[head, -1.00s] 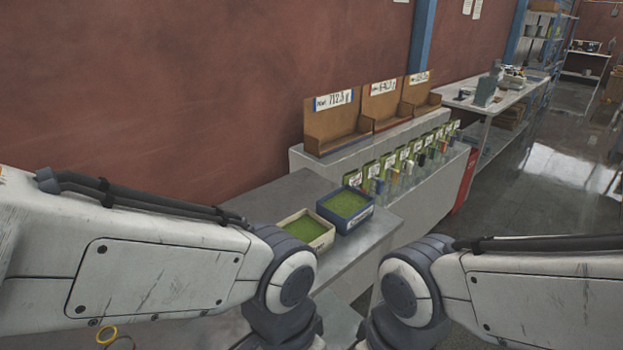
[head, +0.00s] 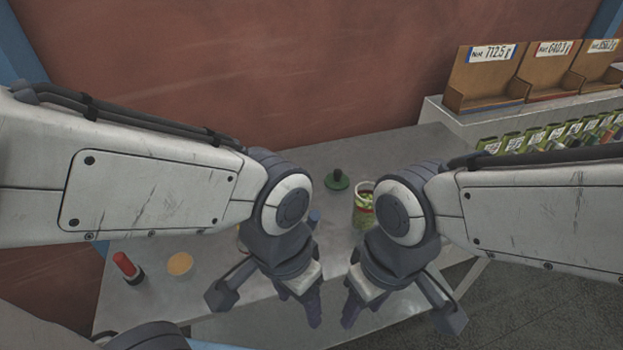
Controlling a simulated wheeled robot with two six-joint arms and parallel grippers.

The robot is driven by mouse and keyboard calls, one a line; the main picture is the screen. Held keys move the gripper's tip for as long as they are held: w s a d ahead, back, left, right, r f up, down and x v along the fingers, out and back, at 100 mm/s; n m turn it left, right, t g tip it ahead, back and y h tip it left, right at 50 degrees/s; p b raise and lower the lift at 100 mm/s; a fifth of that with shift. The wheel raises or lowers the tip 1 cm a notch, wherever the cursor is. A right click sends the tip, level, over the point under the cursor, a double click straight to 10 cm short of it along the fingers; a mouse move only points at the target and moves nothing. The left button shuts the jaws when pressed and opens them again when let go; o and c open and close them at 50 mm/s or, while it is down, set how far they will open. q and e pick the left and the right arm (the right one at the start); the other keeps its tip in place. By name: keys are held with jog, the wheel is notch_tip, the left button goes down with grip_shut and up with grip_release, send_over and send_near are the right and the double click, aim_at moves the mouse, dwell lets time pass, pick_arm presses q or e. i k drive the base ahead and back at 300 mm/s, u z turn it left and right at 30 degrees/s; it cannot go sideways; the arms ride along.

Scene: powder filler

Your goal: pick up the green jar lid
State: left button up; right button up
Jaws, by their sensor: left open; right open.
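The green jar lid (head: 337,181), a round green disc with a dark knob on top, lies on the grey table toward the back, between my two arms. Just right of it stands a jar (head: 363,212) with green contents, partly hidden by my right arm. My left gripper (head: 268,305) is open and points down at the front of the table, nearer than the lid. My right gripper (head: 400,314) is open, to the right and also nearer than the lid. Both are empty and apart from the lid.
A red-handled item (head: 127,266) and a yellow-topped round item (head: 180,264) sit at the table's left. Wooden bins (head: 485,78) and a row of green containers (head: 545,137) stand on the right. A red wall (head: 250,70) is behind.

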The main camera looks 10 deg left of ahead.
aim_at(337, 181)
jog(key=z, duration=1.25)
jog(key=i, duration=0.5)
jog(key=u, duration=2)
